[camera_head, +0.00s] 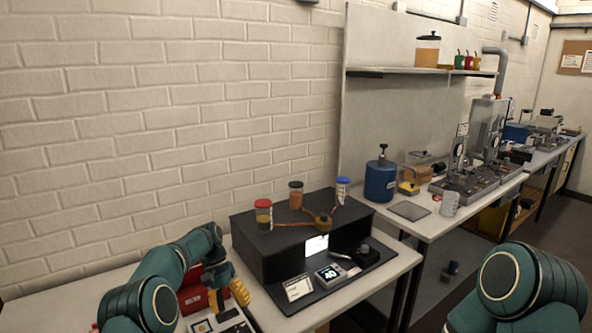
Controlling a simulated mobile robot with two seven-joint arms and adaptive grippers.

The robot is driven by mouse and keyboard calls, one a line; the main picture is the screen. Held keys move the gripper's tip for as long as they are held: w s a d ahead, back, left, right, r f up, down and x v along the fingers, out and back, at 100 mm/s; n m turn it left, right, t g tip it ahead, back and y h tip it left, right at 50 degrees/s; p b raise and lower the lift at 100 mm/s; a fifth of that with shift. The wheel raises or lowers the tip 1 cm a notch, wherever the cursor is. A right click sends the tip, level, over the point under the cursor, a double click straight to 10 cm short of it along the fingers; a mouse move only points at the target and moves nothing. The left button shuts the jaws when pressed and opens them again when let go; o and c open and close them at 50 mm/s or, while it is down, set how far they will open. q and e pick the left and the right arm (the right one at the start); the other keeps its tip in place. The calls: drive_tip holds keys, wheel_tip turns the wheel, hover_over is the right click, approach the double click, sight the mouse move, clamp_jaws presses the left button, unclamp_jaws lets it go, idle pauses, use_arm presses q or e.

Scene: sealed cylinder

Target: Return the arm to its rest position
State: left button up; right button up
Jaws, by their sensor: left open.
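My left arm comes in from the lower left, bends over the table and points down at its far end. My left gripper (237,290), with yellow fingers, is open beside the left front of the black apparatus (262,254), over the table. I see nothing held in it. Of my right arm, only a green link shows at the lower right; its gripper is out of view. The apparatus carries a red-capped cylinder (264,217), an orange cylinder with a dark cap (296,197) and a blue-capped cylinder (342,191), with tubes leading to a round fitting (323,221).
A meter (331,274) and a small card (297,287) lie on the apparatus's front plate. A blue canister (381,181) and a mug (449,204) stand on the bench to the right. A brick wall rises behind.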

use_arm(q)
drive_tip(key=s+d+f+n+t+b, duration=0.1)
drive_tip(key=s+d+f+t, duration=0.15)
drive_tip(key=s+f, duration=0.5)
drive_tip(key=s+d+f+n+t+b, duration=0.1)
drive_tip(key=s+d+f+b, duration=0.2)
drive_tip(key=f, duration=0.7)
drive_tip(key=s+d+f+t, duration=0.1)
drive_tip(key=s, duration=0.9)
drive_tip(key=s+f+n+t+b, duration=0.1)
drive_tip(key=s+t, duration=0.1)
drive_tip(key=s, duration=0.8)
drive_tip(key=shift+d+f, duration=0.4)
use_arm(e)
drive_tip(key=f, duration=0.5)
drive_tip(key=shift+s+f, duration=0.4)
use_arm(q)
drive_tip(key=shift+c, duration=1.1)
use_arm(e)
drive_tip(key=c, duration=0.4)
use_arm(q)
drive_tip(key=shift+a+n, duration=0.1)
drive_tip(key=shift+n, duration=0.2)
use_arm(e)
drive_tip(key=shift+a, duration=0.15)
drive_tip(key=shift+c, duration=0.4)
